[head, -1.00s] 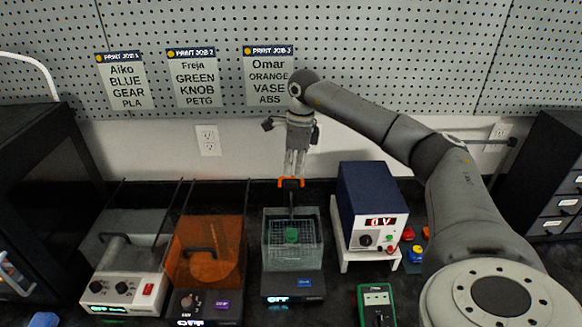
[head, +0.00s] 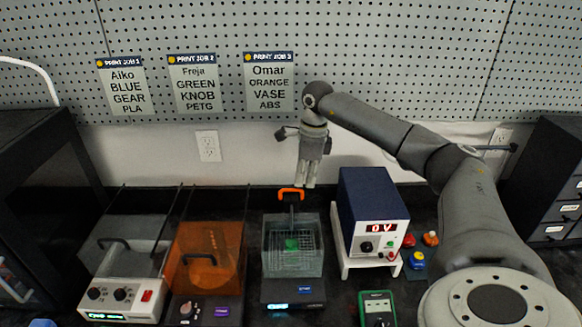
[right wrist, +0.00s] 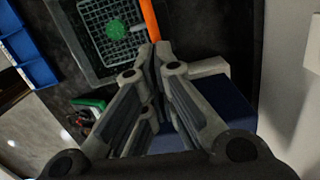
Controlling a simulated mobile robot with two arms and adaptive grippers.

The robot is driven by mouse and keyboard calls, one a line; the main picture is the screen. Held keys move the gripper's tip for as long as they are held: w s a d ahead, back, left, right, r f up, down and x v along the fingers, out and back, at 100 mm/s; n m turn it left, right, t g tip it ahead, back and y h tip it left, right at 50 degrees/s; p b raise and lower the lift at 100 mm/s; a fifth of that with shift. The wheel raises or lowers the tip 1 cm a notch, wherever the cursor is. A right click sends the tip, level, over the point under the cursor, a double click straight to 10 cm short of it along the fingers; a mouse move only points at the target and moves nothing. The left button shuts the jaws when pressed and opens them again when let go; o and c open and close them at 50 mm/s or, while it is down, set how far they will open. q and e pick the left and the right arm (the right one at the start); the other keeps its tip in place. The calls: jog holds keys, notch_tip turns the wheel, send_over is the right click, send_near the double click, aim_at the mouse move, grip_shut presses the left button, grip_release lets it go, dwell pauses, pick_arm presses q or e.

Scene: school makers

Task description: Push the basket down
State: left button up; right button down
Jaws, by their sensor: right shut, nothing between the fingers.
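The basket (head: 291,244) is a wire-mesh one with a green piece (head: 291,244) inside. It sits within a clear tank (head: 311,262) on a black base with a blue button. Its upright stem ends in an orange handle (head: 291,193) above the tank's rim. My right gripper (head: 306,186) is shut and empty, fingers down, just right of the handle. In the right wrist view, my closed fingertips (right wrist: 158,50) show close to the orange handle (right wrist: 149,18); whether they touch it, I cannot tell. My left gripper is out of view.
A blue power supply (head: 373,206) on a white stand is close right of the tank. An orange-lidded machine (head: 207,257) and a white machine (head: 125,285) stand left. A green meter (head: 376,308) lies in front. The pegboard wall (head: 390,60) is behind.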

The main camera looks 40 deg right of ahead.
notch_tip(320, 180, up, 12)
jog(key=s+d, duration=0.1)
jog(key=shift+f, duration=0.1)
dwell(0.8)
